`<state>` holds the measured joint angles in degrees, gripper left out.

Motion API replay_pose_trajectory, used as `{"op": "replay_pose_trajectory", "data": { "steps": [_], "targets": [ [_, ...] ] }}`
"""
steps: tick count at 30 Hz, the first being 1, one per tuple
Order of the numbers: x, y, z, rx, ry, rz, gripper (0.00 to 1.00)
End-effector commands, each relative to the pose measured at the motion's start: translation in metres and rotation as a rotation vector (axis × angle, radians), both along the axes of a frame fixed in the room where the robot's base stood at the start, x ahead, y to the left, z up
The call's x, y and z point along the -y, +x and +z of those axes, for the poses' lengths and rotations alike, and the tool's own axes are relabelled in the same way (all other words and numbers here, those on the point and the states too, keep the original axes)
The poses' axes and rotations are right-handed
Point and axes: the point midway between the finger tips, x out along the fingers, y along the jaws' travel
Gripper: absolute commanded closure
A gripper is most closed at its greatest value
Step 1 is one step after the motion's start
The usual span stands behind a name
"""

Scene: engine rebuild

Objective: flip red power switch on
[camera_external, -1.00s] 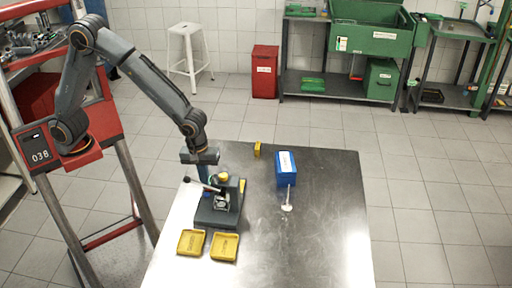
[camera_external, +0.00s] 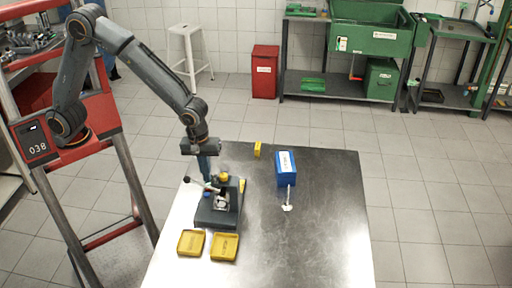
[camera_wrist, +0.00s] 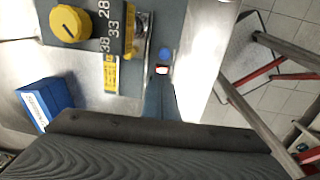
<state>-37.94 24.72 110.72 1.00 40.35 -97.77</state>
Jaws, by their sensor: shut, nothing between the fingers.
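The grey bench device (camera_external: 214,217) stands on the metal table, and it also shows in the wrist view (camera_wrist: 185,20). It carries a yellow knob (camera_wrist: 69,23), a printed scale and a metal lever. A small red-and-white part (camera_wrist: 162,69), which looks like the red switch, sits at the device's edge beside a blue round part (camera_wrist: 165,54). My gripper (camera_wrist: 161,80) is shut and empty, with its tips right by the red part. Contact and the switch's position cannot be told. In the external view my gripper (camera_external: 206,178) points down at the device's back left; the switch is not distinguishable there.
A blue labelled box (camera_external: 287,169) stands right of the device, with a white-ended tool (camera_external: 288,203) in front. Two yellow trays (camera_external: 191,242) (camera_external: 224,246) lie at the device's front. A small yellow block (camera_external: 257,149) stands behind. The table's right side is clear.

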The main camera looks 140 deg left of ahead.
Motion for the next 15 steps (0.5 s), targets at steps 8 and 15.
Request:
{"op": "replay_pose_trajectory", "data": {
  "steps": [8,15],
  "targets": [
    [0.000,0.001,0.061,0.005,0.003,0.001,1.00],
    [0.002,-0.001,0.094,0.004,0.002,0.001,1.00]
  ]
}}
